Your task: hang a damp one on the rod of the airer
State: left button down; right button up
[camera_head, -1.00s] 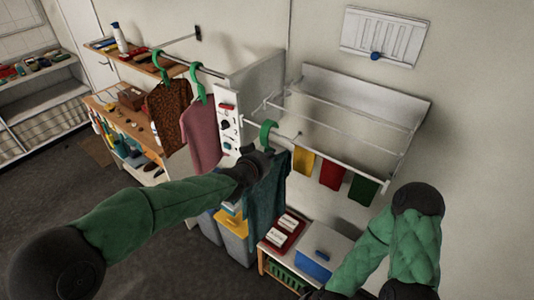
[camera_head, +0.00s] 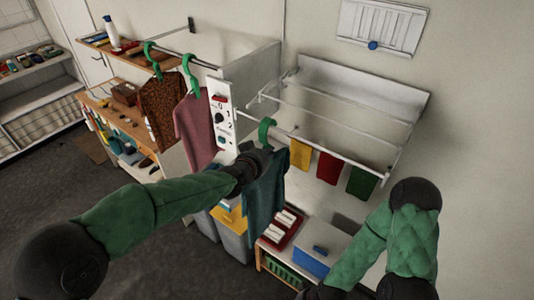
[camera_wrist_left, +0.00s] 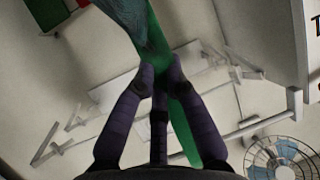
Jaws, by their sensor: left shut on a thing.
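My left gripper (camera_head: 258,160) is shut on a green hanger (camera_head: 266,130) that carries a dark teal garment (camera_head: 264,200). The hook overlaps the front rod of the airer (camera_head: 335,157) near its left end; I cannot tell whether it bears on the rod. In the left wrist view the dark fingers (camera_wrist_left: 160,80) close around the green hanger (camera_wrist_left: 187,125), with the teal garment (camera_wrist_left: 135,15) at the top and the white airer bars behind. My right arm shows at the lower right; its gripper is outside the frame.
Yellow (camera_head: 300,154), red (camera_head: 328,168) and green (camera_head: 362,181) cloths hang on the same rod, right of the hook. A brown patterned garment (camera_head: 166,110) and a pink one (camera_head: 195,130) hang at left. A white control panel (camera_head: 221,120) stands close left. Bins and a low shelf lie below.

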pick_arm(q)
jog(key=shift+s+r, duration=0.1)
jog(key=shift+r, duration=0.05)
jog(key=c, duration=1.2)
grip_release()
jog(key=v, duration=1.2)
